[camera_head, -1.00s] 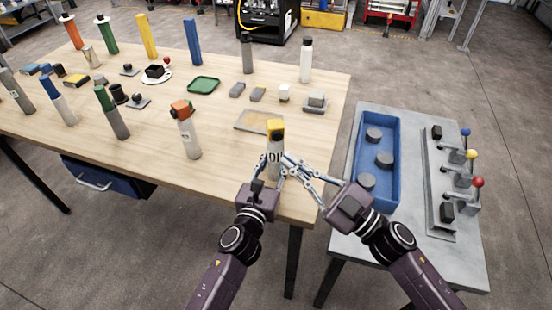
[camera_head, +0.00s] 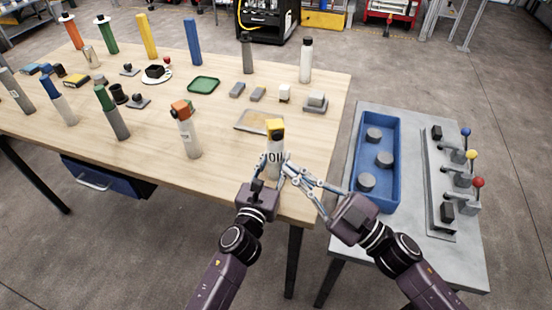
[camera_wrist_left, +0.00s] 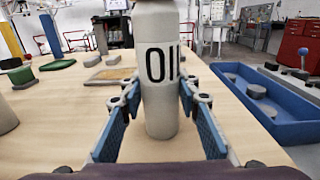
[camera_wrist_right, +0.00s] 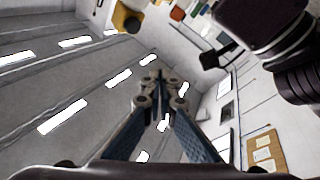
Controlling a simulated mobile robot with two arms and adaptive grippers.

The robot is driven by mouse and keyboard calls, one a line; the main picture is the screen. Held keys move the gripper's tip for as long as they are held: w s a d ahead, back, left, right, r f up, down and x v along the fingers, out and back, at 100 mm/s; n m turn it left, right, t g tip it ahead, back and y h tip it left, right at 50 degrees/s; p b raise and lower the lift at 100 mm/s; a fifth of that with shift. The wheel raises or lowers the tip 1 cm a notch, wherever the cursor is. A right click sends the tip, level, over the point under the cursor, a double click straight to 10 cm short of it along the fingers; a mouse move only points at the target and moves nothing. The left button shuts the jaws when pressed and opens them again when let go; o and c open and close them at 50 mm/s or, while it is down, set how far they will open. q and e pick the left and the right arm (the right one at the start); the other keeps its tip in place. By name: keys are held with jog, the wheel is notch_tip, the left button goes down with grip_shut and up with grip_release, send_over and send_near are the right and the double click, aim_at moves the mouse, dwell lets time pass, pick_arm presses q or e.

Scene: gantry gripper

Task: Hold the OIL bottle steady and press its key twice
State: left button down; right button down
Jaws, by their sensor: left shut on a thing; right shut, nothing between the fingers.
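The OIL bottle (camera_head: 276,156) stands upright near the table's front edge. It is pale grey, with a yellow and black top (camera_head: 275,128) and dark letters. My left gripper (camera_head: 271,167) is shut around its body from the front; the left wrist view shows the bottle (camera_wrist_left: 158,100) between the fingers, its top cut off. My right gripper (camera_head: 289,169) is shut and empty, its fingertips just right of the bottle, below the yellow top. Whether they touch the bottle I cannot tell. The right wrist view shows the closed fingertips (camera_wrist_right: 157,80) against the ceiling.
An orange-topped bottle (camera_head: 187,135) stands left of the OIL bottle, and a flat tan plate (camera_head: 250,121) lies behind it. On the grey side table at right are a blue tray (camera_head: 391,199) and a lever panel (camera_head: 437,195). Several bottles and small parts fill the table's left and back.

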aim_at(277, 134)
jog(key=w+a, duration=0.1)
jog(key=w, duration=0.7)
jog(key=shift+w+a, duration=0.15)
jog(key=shift+a, duration=0.1)
jog(key=shift+w, duration=0.15)
dwell(1.2)
jog(key=shift+w, duration=0.3)
